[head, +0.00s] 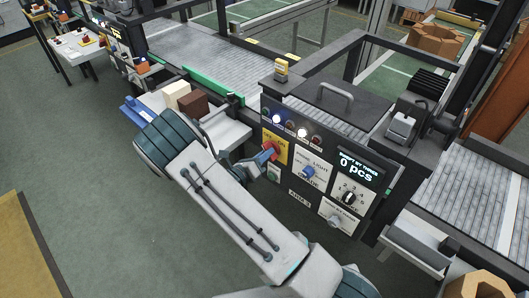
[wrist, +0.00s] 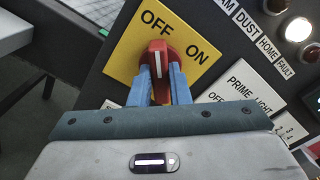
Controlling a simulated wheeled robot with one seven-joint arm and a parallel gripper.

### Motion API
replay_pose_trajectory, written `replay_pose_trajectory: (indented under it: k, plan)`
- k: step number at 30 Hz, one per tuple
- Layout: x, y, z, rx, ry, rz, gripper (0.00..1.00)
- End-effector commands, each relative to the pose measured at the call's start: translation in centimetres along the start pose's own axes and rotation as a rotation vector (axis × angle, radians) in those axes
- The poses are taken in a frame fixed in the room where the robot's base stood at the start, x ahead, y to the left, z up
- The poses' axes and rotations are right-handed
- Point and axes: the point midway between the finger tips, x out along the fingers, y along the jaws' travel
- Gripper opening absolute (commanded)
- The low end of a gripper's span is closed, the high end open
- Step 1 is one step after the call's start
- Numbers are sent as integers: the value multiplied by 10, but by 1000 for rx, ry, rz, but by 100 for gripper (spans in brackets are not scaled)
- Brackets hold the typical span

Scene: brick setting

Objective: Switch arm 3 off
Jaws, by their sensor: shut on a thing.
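The red rotary switch (wrist: 159,60) sits on a yellow plate (wrist: 125,50) marked OFF and ON. In the wrist view its white line stands nearly upright in the picture, towards the OFF word rather than ON. In the head view the red switch (head: 271,148) is on the left part of the control panel (head: 318,205), which has a small label that seems to read ARM 3. My gripper (wrist: 159,72) is shut on the switch, with one blue finger on each side of it. In the head view my gripper (head: 265,156) partly covers the yellow plate.
The panel also has a PRIME/LIGHT knob (head: 308,172), a numbered dial (head: 348,197), a display reading 0 pcs (head: 357,166) and lamps (head: 290,126) above. A side shelf (head: 228,133) with brown and cream blocks is close to my arm.

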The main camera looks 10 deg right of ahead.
Motion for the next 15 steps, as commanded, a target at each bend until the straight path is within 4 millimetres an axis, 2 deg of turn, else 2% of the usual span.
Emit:
replay_pose_trajectory:
  k: [15]
  plan:
    - [0, 1, 0, -86, -1, 1, 0]
